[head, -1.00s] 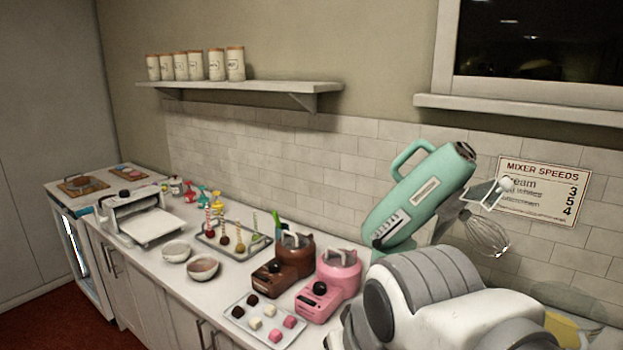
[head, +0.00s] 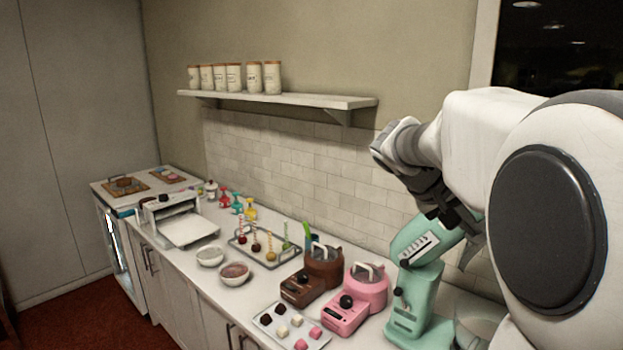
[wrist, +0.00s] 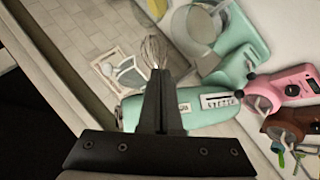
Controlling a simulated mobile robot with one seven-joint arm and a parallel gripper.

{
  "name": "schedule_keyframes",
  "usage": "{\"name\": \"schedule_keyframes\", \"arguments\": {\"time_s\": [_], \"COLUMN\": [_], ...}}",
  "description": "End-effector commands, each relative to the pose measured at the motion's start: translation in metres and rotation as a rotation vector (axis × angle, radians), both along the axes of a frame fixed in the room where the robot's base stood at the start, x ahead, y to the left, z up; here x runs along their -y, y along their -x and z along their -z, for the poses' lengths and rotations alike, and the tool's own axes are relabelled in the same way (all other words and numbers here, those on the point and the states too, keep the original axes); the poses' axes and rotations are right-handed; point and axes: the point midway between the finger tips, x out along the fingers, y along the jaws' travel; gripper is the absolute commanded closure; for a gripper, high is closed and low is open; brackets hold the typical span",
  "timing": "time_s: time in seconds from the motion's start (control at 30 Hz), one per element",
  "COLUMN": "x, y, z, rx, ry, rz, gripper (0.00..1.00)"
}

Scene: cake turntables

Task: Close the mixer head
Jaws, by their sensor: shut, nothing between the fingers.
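The teal mixer stands at the right of the counter in the head view, with its upright base (head: 413,318) visible. Its mixer head (head: 413,243) slopes up to the right, tilted open, and its far end is hidden behind my gripper and arm. My dark gripper (head: 458,214) is above the raised end of the head. In the wrist view my gripper (wrist: 160,78) is shut and empty, its fingers in front of the mixer head (wrist: 205,113). Whether they touch it I cannot tell. The wire whisk (wrist: 153,50) shows just beyond the fingertips.
A pink machine (head: 362,290) and a brown machine (head: 322,268) stand left of the mixer. A tray of sweets (head: 288,328) lies in front of them. A clear bowl (wrist: 193,27) is near the mixer base. A wall shelf (head: 280,97) is behind, at the left.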

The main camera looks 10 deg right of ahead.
Motion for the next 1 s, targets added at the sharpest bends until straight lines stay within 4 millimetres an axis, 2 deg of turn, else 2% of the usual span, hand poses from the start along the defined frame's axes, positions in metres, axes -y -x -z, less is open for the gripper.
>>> {"name": "schedule_keyframes", "arguments": {"time_s": [0.1, 0.2, 0.4, 0.57, 0.8, 1.0], "x": [0.026, 0.041, 0.054, 0.068, 0.108, 0.135], "y": [-0.026, -0.041, -0.055, -0.055, -0.054, -0.054], "z": [-0.02, -0.032, -0.046, -0.042, -0.025, -0.012], "rx": [-0.012, -0.012, -0.009, -0.009, -0.011, -0.009], "ry": [0.136, 0.228, 0.323, 0.331, 0.328, 0.328], "rz": [0.056, 0.09, 0.119, 0.123, 0.123, 0.121], "gripper": [1.0, 1.0, 1.0, 1.0, 1.0, 1.0]}}
